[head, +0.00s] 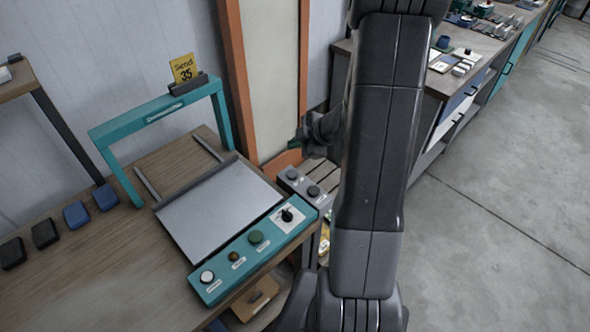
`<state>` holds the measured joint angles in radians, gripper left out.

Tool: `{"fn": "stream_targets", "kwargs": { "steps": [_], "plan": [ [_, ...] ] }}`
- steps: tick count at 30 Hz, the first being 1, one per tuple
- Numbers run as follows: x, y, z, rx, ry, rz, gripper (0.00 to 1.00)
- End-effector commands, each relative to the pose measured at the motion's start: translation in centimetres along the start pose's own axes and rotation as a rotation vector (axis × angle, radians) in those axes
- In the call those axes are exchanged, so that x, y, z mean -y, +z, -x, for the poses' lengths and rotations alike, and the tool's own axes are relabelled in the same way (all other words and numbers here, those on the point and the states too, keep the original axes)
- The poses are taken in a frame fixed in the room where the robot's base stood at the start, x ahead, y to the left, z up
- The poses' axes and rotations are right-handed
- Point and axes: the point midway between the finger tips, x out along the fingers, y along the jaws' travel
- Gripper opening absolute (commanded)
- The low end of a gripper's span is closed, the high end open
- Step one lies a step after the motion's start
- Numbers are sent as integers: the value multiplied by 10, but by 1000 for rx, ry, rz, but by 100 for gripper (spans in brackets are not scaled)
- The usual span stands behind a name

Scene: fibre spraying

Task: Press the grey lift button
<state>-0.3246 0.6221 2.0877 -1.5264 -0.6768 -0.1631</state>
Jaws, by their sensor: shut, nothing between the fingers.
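A grey box (303,183) with two small round buttons sits low at the right end of the workbench, beside the orange-framed panel. One button (292,174) is at its upper left and the other (313,190) at its lower right. Both look greyish, and their labels are too small to read. I cannot tell which is the lift button. My gripper (303,140) is shut and empty, in front of the orange frame and above the grey box, apart from it in the picture. My forearm hides part of the gripper.
A teal control panel (228,270) with a white button, an amber lamp, a green button and a black knob lies along the bench front (110,255). A teal arch (138,123) carries a yellow "Send 35" card (183,68). Another bench (455,75) stands right; the floor there is clear.

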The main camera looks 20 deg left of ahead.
Motion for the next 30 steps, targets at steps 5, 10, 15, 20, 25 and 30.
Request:
{"fn": "stream_targets", "kwargs": {
  "steps": [5,10,15,20,25,30],
  "plan": [
    [1,1,-1,1,1,-1,0],
    [5,5,-6,1,1,-1,0],
    [12,13,-17,2,1,-1,0],
    [22,22,-29,2,1,-1,0],
    [31,32,-42,2,2,-1,0],
    [41,41,-56,1,0,-2,0]
  ]
}}
